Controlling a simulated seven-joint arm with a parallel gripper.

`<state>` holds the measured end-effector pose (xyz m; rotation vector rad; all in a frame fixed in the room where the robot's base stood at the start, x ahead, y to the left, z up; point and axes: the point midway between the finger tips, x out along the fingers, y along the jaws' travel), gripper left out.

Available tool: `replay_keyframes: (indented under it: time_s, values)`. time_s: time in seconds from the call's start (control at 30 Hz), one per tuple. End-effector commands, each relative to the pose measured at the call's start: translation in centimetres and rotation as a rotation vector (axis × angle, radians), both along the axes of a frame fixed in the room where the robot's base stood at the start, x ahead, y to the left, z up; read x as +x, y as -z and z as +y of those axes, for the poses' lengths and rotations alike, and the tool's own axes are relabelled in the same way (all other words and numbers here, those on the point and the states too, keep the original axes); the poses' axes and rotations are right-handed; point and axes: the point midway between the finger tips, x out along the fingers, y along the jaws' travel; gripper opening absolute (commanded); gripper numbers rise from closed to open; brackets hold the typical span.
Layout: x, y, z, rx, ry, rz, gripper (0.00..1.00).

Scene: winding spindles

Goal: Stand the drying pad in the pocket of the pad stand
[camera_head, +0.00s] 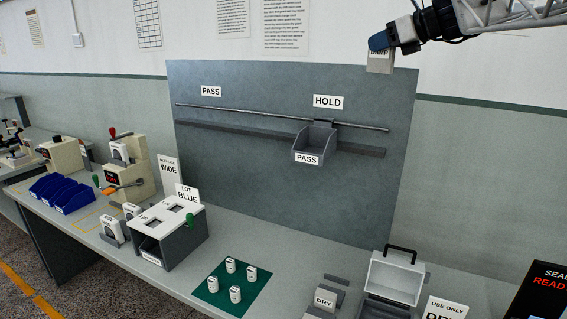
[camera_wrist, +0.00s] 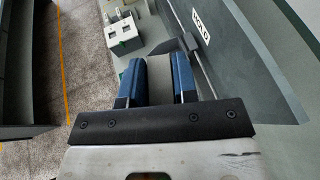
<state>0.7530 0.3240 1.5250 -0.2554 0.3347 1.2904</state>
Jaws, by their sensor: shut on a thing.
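My gripper (camera_head: 379,42) is high at the upper right of the head view, with blue fingers. It is shut on a pale, flat block, which looks like the drying pad (camera_head: 380,64). The block hangs below the fingers, and its label seems to read DAMP, partly covered by them. A low grey holder with a DRY label (camera_head: 325,298) stands at the bench's front right. It may be the pad stand; its pocket cannot be made out.
An open white case (camera_head: 396,276) with a black handle and a USE ONLY sign (camera_head: 445,309) stand right of the holder. A grey panel (camera_head: 280,180) carries a rail and a PASS bin (camera_head: 314,143). Several white spindles stand on a green mat (camera_head: 212,291).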

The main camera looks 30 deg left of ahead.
Motion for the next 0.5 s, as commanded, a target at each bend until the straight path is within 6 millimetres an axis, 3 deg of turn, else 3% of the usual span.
replay_keyframes:
  time_s: [0.1, 0.5]
  values:
    - [-0.8, 2.4, 3.5, 0.000, -0.068, 0.002, 0.04]
    - [-4.0, 11.9, 14.2, 0.000, -0.247, 0.003, 0.04]
